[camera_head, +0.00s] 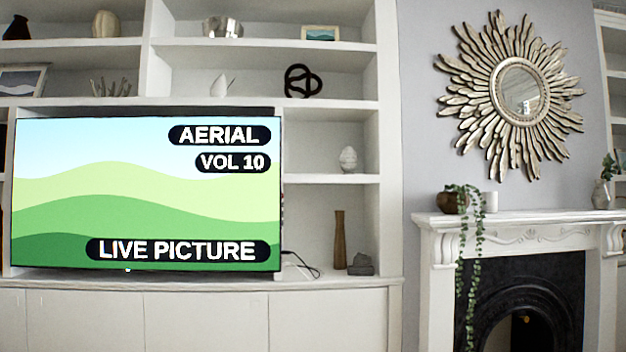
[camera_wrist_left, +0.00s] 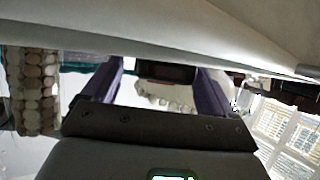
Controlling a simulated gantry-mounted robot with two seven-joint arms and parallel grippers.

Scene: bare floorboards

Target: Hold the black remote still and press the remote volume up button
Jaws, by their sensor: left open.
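The black remote and its volume up button cannot be made out with certainty in either view. The television (camera_head: 146,195) in the head view is on and reads AERIAL, VOL 10 and LIVE PICTURE. My left gripper (camera_wrist_left: 160,68) shows only in the left wrist view, with its two purple fingers spread apart. A dark, boxy thing (camera_wrist_left: 166,73) shows between the fingers; I cannot tell what it is or how far off it is. Nothing is seen clasped. My right gripper is in neither view.
White shelves (camera_head: 330,110) with ornaments surround the television. A white fireplace (camera_head: 432,250) with a trailing plant (camera_head: 470,230) stands at right, below a sunburst mirror (camera_head: 519,92). The left wrist view has a knobbly pale column (camera_wrist_left: 30,90) at left and a bright window (camera_wrist_left: 290,130) at right.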

